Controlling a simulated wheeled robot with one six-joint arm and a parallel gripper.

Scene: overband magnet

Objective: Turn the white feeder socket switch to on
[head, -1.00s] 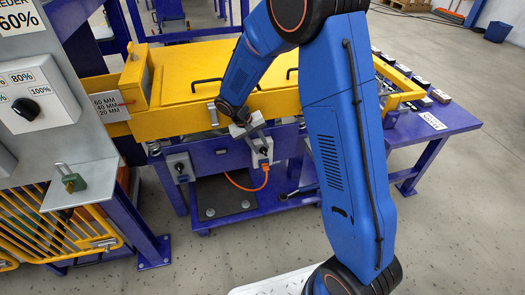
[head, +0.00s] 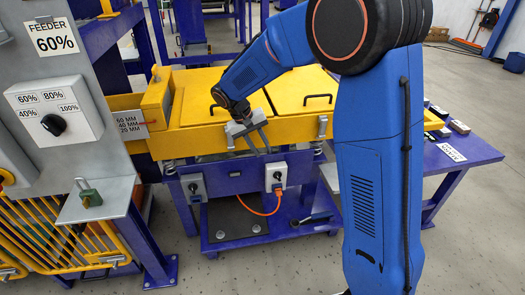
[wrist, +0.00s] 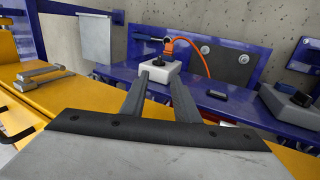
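The white socket box (head: 277,186) is on the front of the purple frame under the yellow feeder. An orange plug with an orange cable is at it. In the wrist view the box (wrist: 150,74) shows a black knob (wrist: 155,61) beside the orange plug (wrist: 170,46); I cannot tell the switch position. My gripper (head: 262,147) is above and slightly left of the box in the head view, fingers angled down. In the wrist view my gripper (wrist: 160,82) has its two fingers apart, pointing at the box, with nothing between them. Contact with the box is not clear.
A second grey socket box (head: 194,188) sits further left on the frame. A feeder dial box (head: 55,112) and a padlock (head: 88,192) are on the left panel. The yellow feeder lid (head: 205,90) lies behind my gripper. The floor in front is clear.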

